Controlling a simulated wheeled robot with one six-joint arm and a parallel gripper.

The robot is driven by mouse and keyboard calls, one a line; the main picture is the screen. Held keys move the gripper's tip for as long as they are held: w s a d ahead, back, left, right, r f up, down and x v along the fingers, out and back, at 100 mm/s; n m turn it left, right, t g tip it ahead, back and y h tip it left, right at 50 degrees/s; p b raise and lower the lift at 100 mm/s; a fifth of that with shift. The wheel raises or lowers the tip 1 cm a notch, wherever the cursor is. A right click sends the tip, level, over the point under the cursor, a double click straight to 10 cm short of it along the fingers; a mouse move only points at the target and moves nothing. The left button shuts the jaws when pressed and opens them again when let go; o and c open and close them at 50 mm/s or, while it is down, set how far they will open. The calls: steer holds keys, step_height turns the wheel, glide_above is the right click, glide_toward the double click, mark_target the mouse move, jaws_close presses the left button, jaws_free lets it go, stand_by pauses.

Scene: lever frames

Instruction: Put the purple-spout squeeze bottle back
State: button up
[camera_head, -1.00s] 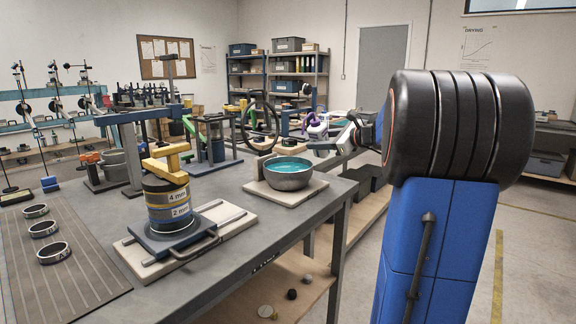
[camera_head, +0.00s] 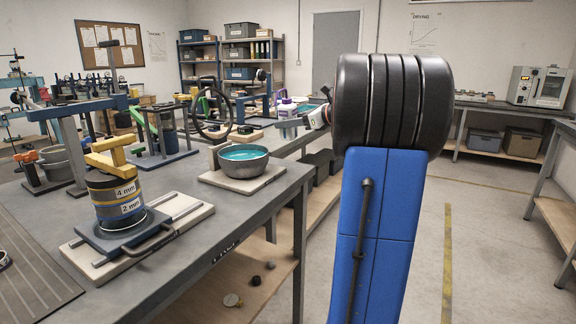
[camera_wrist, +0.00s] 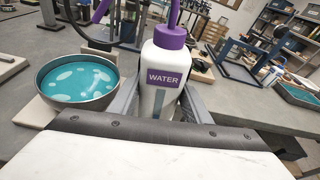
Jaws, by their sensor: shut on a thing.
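The white squeeze bottle with a purple cap and spout stands in the middle of the wrist view (camera_wrist: 158,98), its purple label reading WATER. My gripper (camera_wrist: 157,108) is shut on it, one finger on each side of the body. The bottle is nearly upright, and its lower part is hidden behind my gripper body. In the head view the bottle (camera_head: 285,109) is small and partly blocked, held out ahead of my arm beyond the bowl. I cannot tell its height above the surface there.
A metal bowl of teal liquid (camera_head: 240,160) sits on a pale board at the bench corner, left of the bottle in the wrist view. A stack of sieves (camera_head: 118,205) stands nearer. A wheel-like ring (camera_head: 212,112) stands behind the bowl. Open floor (camera_head: 485,240) lies right.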

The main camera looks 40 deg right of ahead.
steer(key=shift+s+d+m+y, duration=0.3)
steer(key=shift+s+d+m, duration=0.2)
steer(key=shift+s+d, duration=0.2)
steer(key=shift+d+f, duration=0.1)
steer(key=shift+f, duration=4.9)
steer(key=shift+f, duration=0.1)
steer(key=o, duration=0.8)
steer(key=shift+s, duration=0.15)
steer(key=v, duration=1.2)
